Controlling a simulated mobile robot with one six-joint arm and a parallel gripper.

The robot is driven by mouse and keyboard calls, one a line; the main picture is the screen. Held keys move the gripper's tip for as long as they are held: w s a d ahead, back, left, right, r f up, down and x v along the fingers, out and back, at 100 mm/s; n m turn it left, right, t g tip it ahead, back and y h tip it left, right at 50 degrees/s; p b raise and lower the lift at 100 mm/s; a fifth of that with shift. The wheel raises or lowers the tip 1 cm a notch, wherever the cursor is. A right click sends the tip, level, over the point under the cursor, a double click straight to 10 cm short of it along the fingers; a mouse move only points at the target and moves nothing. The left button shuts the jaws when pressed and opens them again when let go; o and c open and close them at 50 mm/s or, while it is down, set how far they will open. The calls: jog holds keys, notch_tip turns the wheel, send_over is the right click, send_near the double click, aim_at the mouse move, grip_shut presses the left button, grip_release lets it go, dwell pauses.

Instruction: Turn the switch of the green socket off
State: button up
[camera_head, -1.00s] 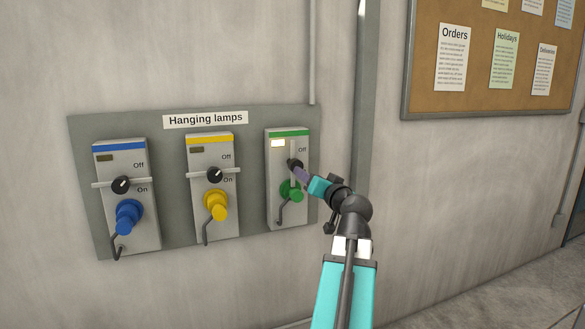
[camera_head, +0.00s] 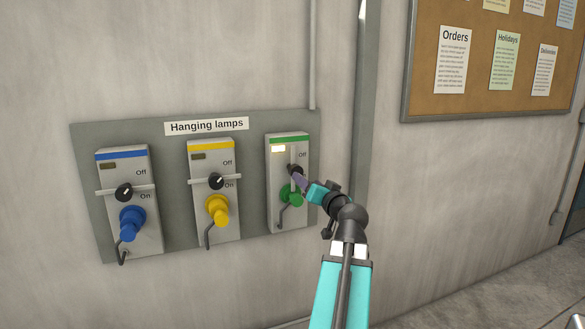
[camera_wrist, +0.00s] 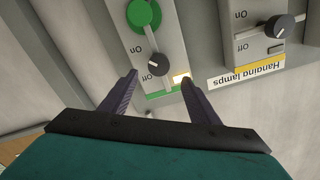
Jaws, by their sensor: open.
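The green socket (camera_head: 288,210) is the rightmost of three grey boxes on the wall, with a green stripe on top. Its small window (camera_head: 278,149) glows white. Its black switch knob (camera_head: 296,168) sits below the "Off" label, above a green plug (camera_head: 291,195). My gripper (camera_head: 298,178) reaches it from the lower right and partly hides the knob. In the wrist view, seen upside down, my gripper (camera_wrist: 158,76) is open, its two fingers on either side of the knob (camera_wrist: 155,65) in the picture. I cannot tell whether they touch it. The knob's exact angle is unclear.
A yellow socket (camera_head: 213,225) and a blue socket (camera_head: 142,235) stand to the left on the same grey panel, under a "Hanging lamps" label (camera_head: 206,125); their windows are dark. A vertical pipe (camera_head: 364,100) and a notice board (camera_head: 480,105) are to the right.

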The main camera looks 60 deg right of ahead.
aim_at(293, 171)
jog(key=shift+w+d+r+p, duration=0.15)
jog(key=shift+w+d+p, duration=0.2)
jog(key=shift+p, duration=2.1)
jog(key=p, duration=0.5)
jog(key=shift+w, duration=0.25)
jog(key=shift+f+p+x, duration=0.15)
jog(key=shift+p+x, duration=0.85)
jog(key=shift+x, duration=1.8)
jog(key=shift+f+p+x, duration=0.1)
jog(key=shift+p+x, duration=0.9)
jog(key=shift+x, duration=1.8)
jog(key=shift+s, duration=0.1)
jog(key=c, duration=1.4)
jog(key=shift+a+f, duration=0.1)
jog(key=shift+a, duration=0.2)
grip_shut()
jog(key=shift+d, duration=0.25)
